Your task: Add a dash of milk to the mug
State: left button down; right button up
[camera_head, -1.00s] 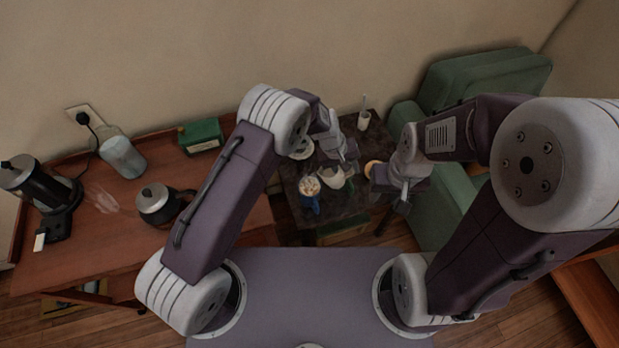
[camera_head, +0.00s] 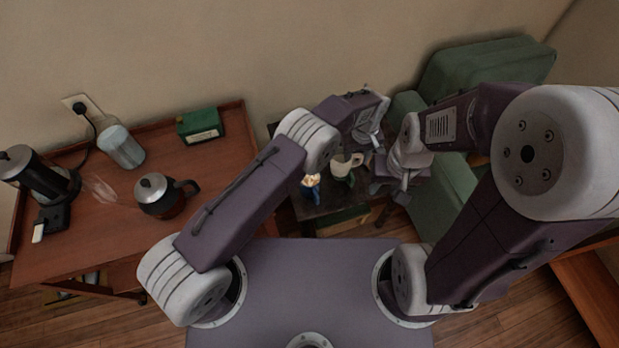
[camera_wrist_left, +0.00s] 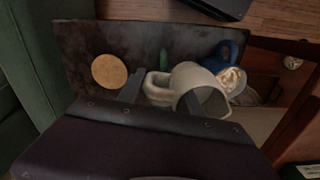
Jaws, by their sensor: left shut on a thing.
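A cream-white jug (camera_head: 343,168) stands or hangs over the small dark table (camera_wrist_left: 85,45). In the left wrist view the jug (camera_wrist_left: 181,80) shows its handle between my left gripper's fingers (camera_wrist_left: 160,92). My left gripper (camera_head: 371,142) is shut on the jug by its handle side. A blue mug (camera_head: 312,192) with a pale, creamy topping is just left of the jug. In the left wrist view the mug (camera_wrist_left: 239,50) is beside and behind the jug. Whether the jug touches the table cannot be told. My right gripper (camera_head: 404,180) is right of the table; its fingers' opening is unclear.
A round tan disc (camera_wrist_left: 110,72) lies on the small table. A green armchair (camera_head: 490,75) stands to the right. On the brown desk at left are a glass-and-steel pot (camera_head: 152,190), a clear jar (camera_head: 122,147), a green box (camera_head: 200,125) and a black appliance (camera_head: 35,172).

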pick_arm(q)
jog(key=shift+r, duration=0.1)
notch_tip(320, 180, up, 5)
jog(key=p, duration=0.3)
dwell(0.4)
